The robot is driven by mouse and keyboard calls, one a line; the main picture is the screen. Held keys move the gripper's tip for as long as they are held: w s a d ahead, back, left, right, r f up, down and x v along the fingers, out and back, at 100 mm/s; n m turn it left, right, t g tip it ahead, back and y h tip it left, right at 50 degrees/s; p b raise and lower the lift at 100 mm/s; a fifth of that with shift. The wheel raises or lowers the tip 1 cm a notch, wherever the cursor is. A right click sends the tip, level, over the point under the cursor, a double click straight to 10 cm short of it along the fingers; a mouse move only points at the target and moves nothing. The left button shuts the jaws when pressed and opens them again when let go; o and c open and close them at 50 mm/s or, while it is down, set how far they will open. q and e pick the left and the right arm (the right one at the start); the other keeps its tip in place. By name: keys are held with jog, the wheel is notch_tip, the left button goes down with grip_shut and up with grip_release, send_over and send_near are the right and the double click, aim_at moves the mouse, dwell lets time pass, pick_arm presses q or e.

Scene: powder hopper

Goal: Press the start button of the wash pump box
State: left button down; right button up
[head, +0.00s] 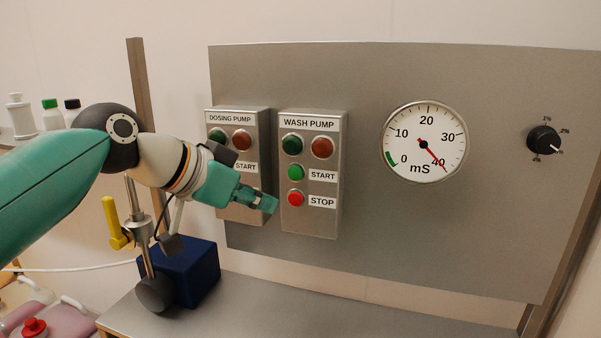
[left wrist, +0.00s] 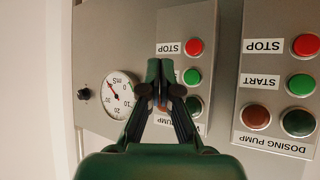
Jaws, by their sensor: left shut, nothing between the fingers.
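The wash pump box (head: 312,222) is a grey box on the panel, with a dark green and a dark red lamp on top. Its green start button (head: 295,173) sits above the red stop button (head: 296,198). My left gripper (head: 274,205) is shut and empty, in front of the gap between the two pump boxes, left of the stop button. In the left wrist view the picture is upside down; the shut left gripper (left wrist: 160,64) points at the wash pump box, beside the green start button (left wrist: 192,76). Contact with the box cannot be told. My right gripper is not in view.
The dosing pump box (head: 257,125) is on the left, partly hidden by my left arm. A dial (head: 425,142) and a black knob (head: 543,140) are on the panel to the right. A stand with a blue block (head: 195,272) and yellow lever (head: 113,222) stands below my arm.

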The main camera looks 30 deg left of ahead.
aim_at(295, 173)
pick_arm(q)
jog(key=shift+w+d, duration=0.15)
jog(key=shift+w, duration=0.05)
jog(key=w+a+p, duration=0.2)
jog(key=w+p, duration=0.1)
jog(key=w, duration=0.5)
jog(key=shift+w, duration=0.25)
jog(key=shift+w+a+p, duration=0.1)
jog(key=shift+p, duration=0.2)
dwell(1.1)
jog(key=shift+w, duration=0.3)
